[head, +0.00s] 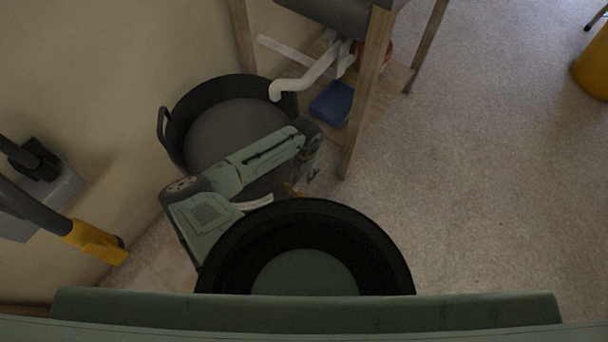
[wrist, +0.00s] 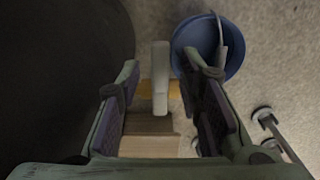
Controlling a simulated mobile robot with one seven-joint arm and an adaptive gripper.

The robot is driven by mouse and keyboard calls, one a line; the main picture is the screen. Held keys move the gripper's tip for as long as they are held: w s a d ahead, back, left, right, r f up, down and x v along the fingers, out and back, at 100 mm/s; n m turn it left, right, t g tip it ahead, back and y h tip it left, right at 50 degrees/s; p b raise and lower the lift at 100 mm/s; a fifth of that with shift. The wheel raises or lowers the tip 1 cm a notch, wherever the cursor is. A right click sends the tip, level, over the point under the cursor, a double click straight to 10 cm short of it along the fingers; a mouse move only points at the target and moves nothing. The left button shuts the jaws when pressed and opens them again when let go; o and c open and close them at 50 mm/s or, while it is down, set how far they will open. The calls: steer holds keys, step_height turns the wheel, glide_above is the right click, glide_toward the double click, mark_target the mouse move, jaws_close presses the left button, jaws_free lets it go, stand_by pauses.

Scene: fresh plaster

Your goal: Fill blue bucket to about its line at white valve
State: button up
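The white valve pipe (head: 305,82) bends down with its mouth over the rim of a large black tub. A blue bucket (wrist: 214,50), seen from above, is at the upper right of the wrist view, with a pale handle across it. I cannot make out the bucket or its line in the head view. My gripper (head: 313,168) is beside the tub. In the wrist view, its two fingers (wrist: 160,85) are spread and hold nothing. A pale bar (wrist: 160,75) shows between them without touching either. The bucket lies beyond the right finger.
The black tub (head: 177,130) with grey contents stands by the wall. A wooden stand (head: 365,100) rises beside it, with a blue object (head: 332,103) on its low shelf. A yellow-ended tool (head: 95,240) is at left, and a yellow container (head: 594,68) at far right. Floor on the right is clear.

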mark_target(305, 176)
step_height(305, 176, up, 11)
steer(key=p, duration=0.7)
steer(key=shift+f, duration=0.2)
